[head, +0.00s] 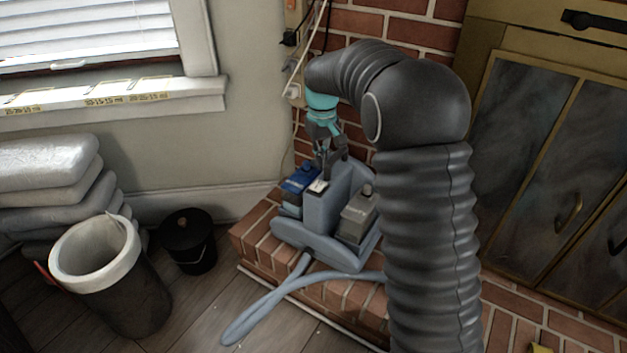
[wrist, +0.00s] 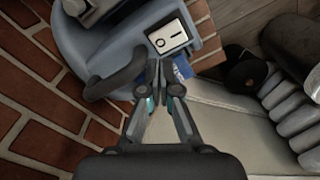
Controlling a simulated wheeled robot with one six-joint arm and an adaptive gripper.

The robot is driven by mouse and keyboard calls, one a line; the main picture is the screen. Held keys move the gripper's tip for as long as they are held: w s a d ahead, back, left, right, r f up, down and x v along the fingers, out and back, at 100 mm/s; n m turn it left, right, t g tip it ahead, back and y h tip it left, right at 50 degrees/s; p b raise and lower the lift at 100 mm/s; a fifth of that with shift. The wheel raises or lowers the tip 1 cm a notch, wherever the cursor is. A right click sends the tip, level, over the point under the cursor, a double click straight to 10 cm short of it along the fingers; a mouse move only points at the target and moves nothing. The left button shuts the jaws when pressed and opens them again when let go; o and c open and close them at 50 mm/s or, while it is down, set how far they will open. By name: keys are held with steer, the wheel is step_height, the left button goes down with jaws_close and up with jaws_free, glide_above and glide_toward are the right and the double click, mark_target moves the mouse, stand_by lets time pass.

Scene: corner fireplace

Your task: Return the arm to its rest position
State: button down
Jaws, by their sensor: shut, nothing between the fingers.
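My gripper (head: 325,158) hangs at the end of my dark ribbed arm, above a blue-grey machine (head: 321,208) on the brick hearth. In the wrist view my gripper (wrist: 165,66) is shut and empty. Its fingertips are close to a white rocker switch (wrist: 168,37) on the machine (wrist: 105,35). I cannot tell whether they touch it. In the head view the switch (head: 317,186) shows just below the fingers.
A brick hearth (head: 256,244) lies under the machine. A brick wall and plug outlet stand behind my gripper, with cables hanging nearby. A brass-framed fireplace door (head: 545,140) is at the right. A lined bin (head: 125,295), a black bucket (head: 188,240) and stacked grey bags (head: 45,170) are at the left.

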steer(key=shift+r+p, duration=0.3)
steer(key=shift+r, duration=0.3)
